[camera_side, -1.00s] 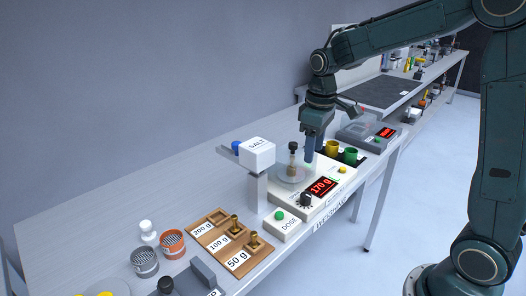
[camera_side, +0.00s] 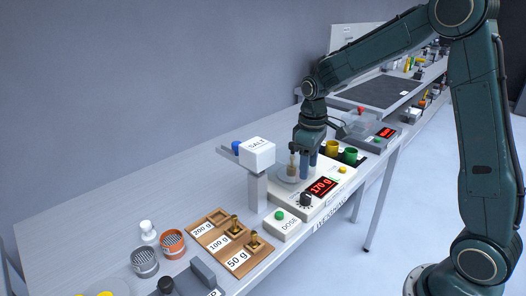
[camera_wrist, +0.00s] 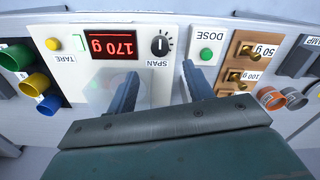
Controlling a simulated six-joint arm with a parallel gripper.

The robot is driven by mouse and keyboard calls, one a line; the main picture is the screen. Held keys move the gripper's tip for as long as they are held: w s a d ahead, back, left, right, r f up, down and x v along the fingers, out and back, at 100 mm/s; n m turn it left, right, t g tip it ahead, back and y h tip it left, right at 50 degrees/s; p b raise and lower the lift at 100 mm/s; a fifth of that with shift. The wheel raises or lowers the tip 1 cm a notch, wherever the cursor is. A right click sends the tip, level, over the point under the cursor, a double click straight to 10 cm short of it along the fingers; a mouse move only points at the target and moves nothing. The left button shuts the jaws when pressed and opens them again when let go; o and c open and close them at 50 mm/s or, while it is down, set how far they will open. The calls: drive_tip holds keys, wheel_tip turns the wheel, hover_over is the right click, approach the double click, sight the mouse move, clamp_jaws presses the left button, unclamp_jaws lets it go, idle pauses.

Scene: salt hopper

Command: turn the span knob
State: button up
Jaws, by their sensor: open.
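The span knob (camera_side: 306,199) is a small black dial on the front of the white scale (camera_side: 335,184), left of the red display (camera_side: 323,187) reading 170 g. In the wrist view the knob (camera_wrist: 160,45) has a white pointer line and sits just beyond the fingertips, between their lines. My gripper (camera_side: 308,166) is open above the scale, behind the knob and apart from it. Its two blue-grey fingers also show in the wrist view (camera_wrist: 160,78), with nothing between them.
The white salt hopper (camera_side: 257,153) stands left of the scale, with the green DOSE button (camera_side: 280,215) in front. A wooden tray (camera_side: 213,236) of brass weights lies further left. Green (camera_side: 350,154) and yellow (camera_side: 333,147) cups stand behind right. The yellow TARE button (camera_wrist: 53,43) is beside the display.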

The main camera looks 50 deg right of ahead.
sight(306, 194)
wheel_tip(306, 194, down, 10)
drive_tip(key=shift+r, duration=0.15)
idle(0.3)
drive_tip(key=c, duration=1)
